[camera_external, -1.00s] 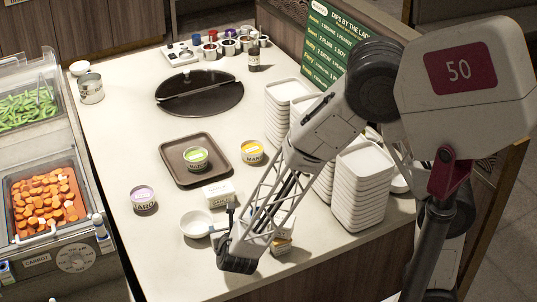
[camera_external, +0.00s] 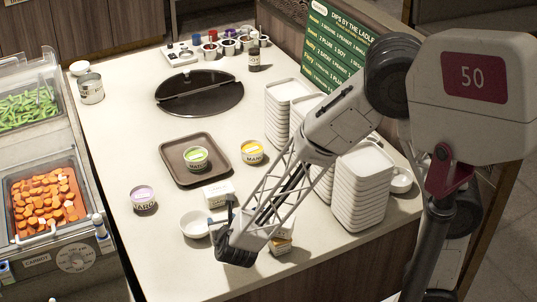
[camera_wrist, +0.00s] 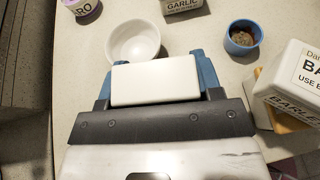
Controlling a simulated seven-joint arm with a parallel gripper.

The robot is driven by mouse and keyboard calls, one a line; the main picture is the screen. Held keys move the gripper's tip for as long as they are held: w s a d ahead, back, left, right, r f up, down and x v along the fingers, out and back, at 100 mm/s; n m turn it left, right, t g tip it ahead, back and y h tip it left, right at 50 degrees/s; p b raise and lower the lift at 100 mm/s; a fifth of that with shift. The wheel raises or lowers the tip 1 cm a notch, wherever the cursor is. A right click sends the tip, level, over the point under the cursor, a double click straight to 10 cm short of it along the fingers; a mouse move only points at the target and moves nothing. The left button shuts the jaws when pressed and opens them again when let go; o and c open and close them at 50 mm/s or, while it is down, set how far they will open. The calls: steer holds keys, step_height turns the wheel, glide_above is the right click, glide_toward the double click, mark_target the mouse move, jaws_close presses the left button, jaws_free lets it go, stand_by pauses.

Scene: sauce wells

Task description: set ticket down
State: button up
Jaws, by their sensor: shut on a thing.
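My gripper (camera_wrist: 155,62) is shut on a blank white slab (camera_wrist: 155,84), apparently the ticket, held level between its two blue fingertips. In the external view my gripper (camera_external: 221,222) is over the front of the counter, and it largely hides the slab. A white bowl (camera_wrist: 133,41) lies just beyond the slab in the wrist view. It also shows in the external view (camera_external: 192,225), left of my gripper. I cannot tell whether the slab touches the counter.
A white GARLIC box (camera_external: 217,193) stands behind the bowl. A BARLEY box (camera_wrist: 299,82) and a small blue cup (camera_wrist: 241,38) are right of my gripper in the wrist view. A brown tray (camera_external: 178,176) and stacked white dishes (camera_external: 360,190) stand farther off. The counter's front left is clear.

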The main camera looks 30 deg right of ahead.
steer(key=shift+r, duration=0.15)
steer(key=w+d+r, duration=0.2)
steer(key=w+d, duration=0.1)
steer(key=d, duration=0.6)
steer(key=w+d+r, duration=0.2)
steer(key=w+d, duration=0.1)
steer(key=d, duration=0.5)
steer(key=shift+s+d+f+n+y, duration=0.35)
steer(key=shift+s+d+f, duration=1.15)
steer(key=shift+s+d, duration=0.65)
steer(key=shift+s+d+f+n+y, duration=0.25)
steer(key=shift+s+d+f+y, duration=0.15)
steer(key=shift+s+d+f, duration=1.7)
steer(key=shift+s+d+f+n+y, duration=0.35)
steer(key=shift+s+d+f, duration=0.95)
steer(key=shift+d, duration=1.4)
steer(key=shift+s+r, duration=0.2)
steer(key=shift+r, duration=0.15)
steer(key=w+a, duration=0.1)
steer(key=w, duration=0.4)
steer(key=w+a+f, duration=0.1)
steer(key=w, duration=0.4)
steer(key=w+a, duration=0.1)
steer(key=w, duration=0.4)
steer(key=shift+w+a+f, duration=0.1)
steer(key=shift+w+f, duration=0.15)
steer(key=shift+f, duration=1.75)
